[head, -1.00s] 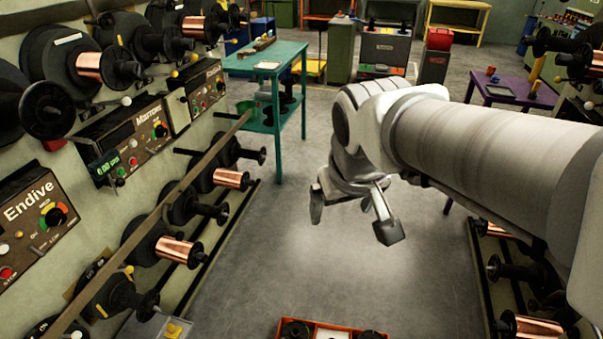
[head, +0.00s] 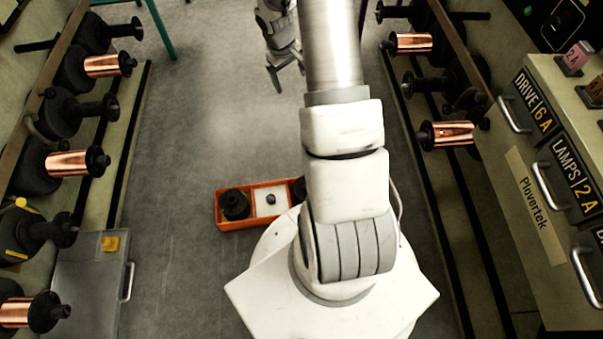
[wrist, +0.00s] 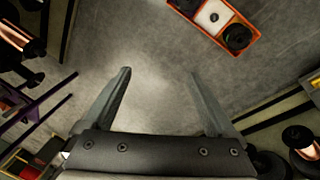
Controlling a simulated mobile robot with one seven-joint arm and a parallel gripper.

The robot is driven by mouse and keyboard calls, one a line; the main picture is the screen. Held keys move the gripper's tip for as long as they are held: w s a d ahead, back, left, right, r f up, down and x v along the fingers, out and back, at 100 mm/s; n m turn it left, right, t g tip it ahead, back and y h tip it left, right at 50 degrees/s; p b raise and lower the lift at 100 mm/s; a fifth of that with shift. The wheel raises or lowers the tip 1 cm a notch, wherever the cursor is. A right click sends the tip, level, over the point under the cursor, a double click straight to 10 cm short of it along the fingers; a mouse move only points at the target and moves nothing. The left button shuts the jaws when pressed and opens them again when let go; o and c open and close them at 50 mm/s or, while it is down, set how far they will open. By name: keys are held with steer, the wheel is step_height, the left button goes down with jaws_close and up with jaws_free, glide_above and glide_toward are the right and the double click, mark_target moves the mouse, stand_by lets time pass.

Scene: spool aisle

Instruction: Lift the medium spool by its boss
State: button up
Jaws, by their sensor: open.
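An orange tray (head: 222,213) stands on the floor in front of my base. In its left compartment is a black spool (head: 236,205); the middle compartment has a white floor with a small dark knob (head: 271,200). A dark piece at its right end is partly hidden by my arm. In the wrist view the tray (wrist: 250,38) is at the top right, with black round pieces either side of the white part. I cannot tell which spool is the medium one. My gripper (head: 287,78) is open and empty above the floor, beyond the tray; its fingers (wrist: 160,73) point at bare floor.
Racks with black and copper spools line both sides, such as one at left (head: 75,162) and one at right (head: 455,134). A grey box (head: 88,285) stands at lower left and a drawer cabinet (head: 540,190) at right. The floor (head: 190,130) between is clear.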

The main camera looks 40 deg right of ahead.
step_height(320, 180, down, 17)
steer(key=s+d+b, duration=0.2)
steer(key=d+b, duration=0.1)
steer(key=g+y+b, duration=0.1)
steer(key=y+b, duration=0.1)
steer(key=b, duration=0.7)
glide_above(299, 188)
steer(key=s+d, duration=0.2)
steer(key=d, duration=0.1)
step_height(299, 188, down, 35)
steer(key=shift+f, duration=0.4)
steer(key=shift+f+b, duration=0.3)
steer(key=shift+b, duration=0.2)
jaws_close()
